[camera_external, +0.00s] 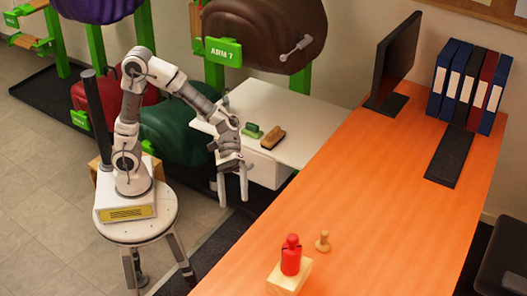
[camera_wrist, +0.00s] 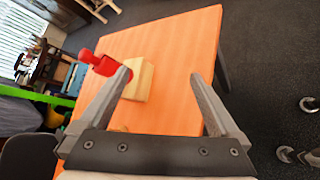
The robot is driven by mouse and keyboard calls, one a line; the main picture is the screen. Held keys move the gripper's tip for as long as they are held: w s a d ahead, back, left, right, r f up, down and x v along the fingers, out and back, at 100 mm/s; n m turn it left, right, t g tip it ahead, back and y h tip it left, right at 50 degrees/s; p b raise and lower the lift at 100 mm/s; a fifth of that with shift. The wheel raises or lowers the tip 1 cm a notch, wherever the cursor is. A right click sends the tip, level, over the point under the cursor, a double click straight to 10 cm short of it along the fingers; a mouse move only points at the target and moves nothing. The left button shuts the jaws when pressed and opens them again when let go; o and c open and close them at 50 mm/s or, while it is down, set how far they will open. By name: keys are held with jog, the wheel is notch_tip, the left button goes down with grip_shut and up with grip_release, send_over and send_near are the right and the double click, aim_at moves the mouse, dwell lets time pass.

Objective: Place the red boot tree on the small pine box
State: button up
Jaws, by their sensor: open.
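The red boot tree (camera_external: 291,255) stands upright on top of the small pine box (camera_external: 288,278), near the front edge of the orange table. In the wrist view the red boot tree (camera_wrist: 100,63) shows beside the left finger, against the pine box (camera_wrist: 142,80); the finger overlaps part of both. My gripper (camera_external: 233,199) is open and empty. It hangs with its fingers pointing down, to the left of the table and apart from the boot tree and box. Its two fingers also show spread in the wrist view (camera_wrist: 160,76).
A small wooden peg (camera_external: 322,242) stands on the table (camera_external: 380,190) right of the box. A monitor (camera_external: 393,62), a black keyboard (camera_external: 449,157) and several binders (camera_external: 470,85) are at the far end. A white cabinet (camera_external: 300,125) holds brushes. The table's middle is clear.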

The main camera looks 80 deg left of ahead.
jog(key=s+a+r+m+t+y, duration=0.1)
jog(key=s+a+m+t+y, duration=0.1)
jog(key=a, duration=0.8)
jog(key=s+a+r+m+t+y, duration=0.1)
jog(key=s+a+m+t+y, duration=0.1)
jog(key=a+y, duration=0.4)
jog(key=s+a+r+m+t+y, duration=0.1)
jog(key=s+a, duration=0.5)
jog(key=a, duration=0.7)
jog(key=m+t+y, duration=0.1)
jog(key=m+y, duration=0.1)
jog(key=m, duration=0.1)
jog(key=shift+a+r+t+y, duration=0.3)
jog(key=shift+a+t+y, duration=0.05)
jog(key=shift+t+y, duration=0.05)
